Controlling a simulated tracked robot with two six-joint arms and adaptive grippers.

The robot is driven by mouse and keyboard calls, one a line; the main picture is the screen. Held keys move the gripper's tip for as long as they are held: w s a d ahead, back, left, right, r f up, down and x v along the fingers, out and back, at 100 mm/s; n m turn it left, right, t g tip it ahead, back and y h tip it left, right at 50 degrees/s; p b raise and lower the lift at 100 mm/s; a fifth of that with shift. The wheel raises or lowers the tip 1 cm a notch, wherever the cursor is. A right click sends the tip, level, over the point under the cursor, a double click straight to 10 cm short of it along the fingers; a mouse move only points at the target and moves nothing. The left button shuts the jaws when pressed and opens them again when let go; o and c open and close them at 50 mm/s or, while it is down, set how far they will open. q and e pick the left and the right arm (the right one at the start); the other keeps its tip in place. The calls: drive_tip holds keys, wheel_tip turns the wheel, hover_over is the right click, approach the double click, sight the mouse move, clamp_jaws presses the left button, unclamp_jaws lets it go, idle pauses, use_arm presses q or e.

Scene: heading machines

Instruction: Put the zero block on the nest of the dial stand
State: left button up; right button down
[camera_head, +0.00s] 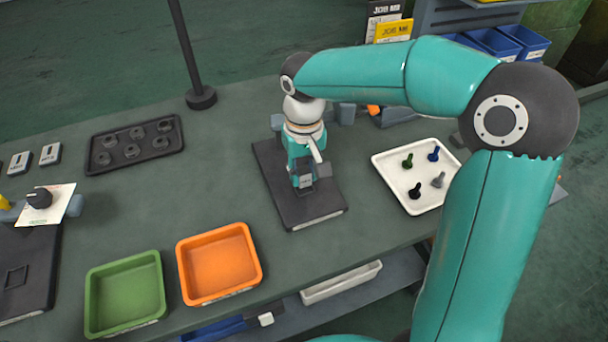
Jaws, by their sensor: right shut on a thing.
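My right gripper (308,180) hangs from the teal arm over a dark base plate (312,212) in the middle of the bench. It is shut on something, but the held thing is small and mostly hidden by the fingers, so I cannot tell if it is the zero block. Grey parts stand at the back of this plate, largely hidden behind my wrist; it may be the dial stand. I cannot tell whether the fingertips touch the plate. The nest is not clearly visible. My left gripper is out of view.
An orange tray (183,271) and a green tray (92,300) stand empty at the front. A white tray (381,166) with several thumbscrew-like pieces is at right. A black rack (104,138), two grey blocks (50,154) and another dark fixture (38,285) are at left.

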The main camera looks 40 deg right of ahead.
sight(305, 171)
drive_tip(key=shift+f, duration=0.75)
drive_tip(key=c, duration=0.9)
unclamp_jaws()
wheel_tip(305, 171, up, 11)
drive_tip(key=shift+r+p, duration=0.1)
drive_tip(key=shift+p, duration=0.35)
drive_tip(key=shift+r, duration=0.45)
drive_tip(key=shift+s+f, duration=0.1)
